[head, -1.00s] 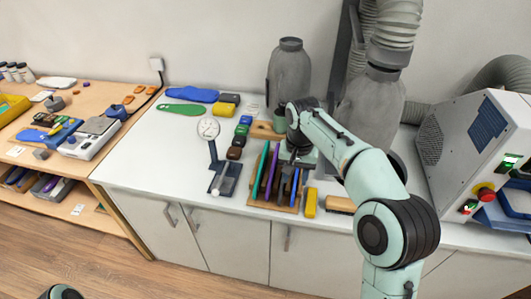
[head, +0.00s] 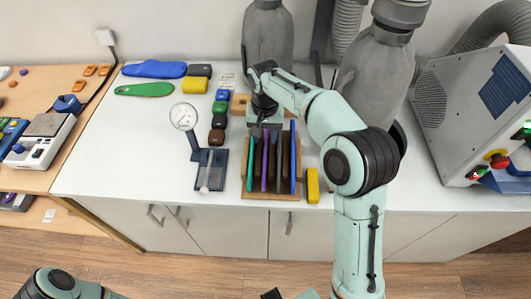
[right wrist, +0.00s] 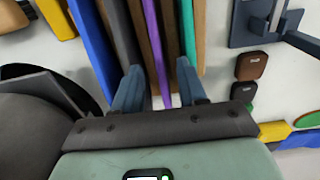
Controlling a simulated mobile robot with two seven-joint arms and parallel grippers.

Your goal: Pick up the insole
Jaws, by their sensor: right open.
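A wooden rack (head: 270,195) on the white counter holds several thin upright insole-like pieces: green (head: 251,165), purple (head: 265,165), dark grey (head: 279,165) and blue (head: 293,160), with brown dividers. My right gripper (head: 266,122) is open and points down at the rack's back end. In the right wrist view its fingers (right wrist: 160,88) stand on either side of the purple piece (right wrist: 154,45), with a brown divider beside it; contact cannot be told. A blue insole (head: 154,69) and a green insole (head: 145,89) lie flat at the back left. My left gripper is not clearly visible.
A dial gauge (head: 184,117) on a stand is left of the rack, near several small coloured blocks (head: 218,122). A yellow block (head: 312,185) is close on the right. Grey cylinders stand behind; a grey machine (head: 475,110) is at right. The counter's left front is clear.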

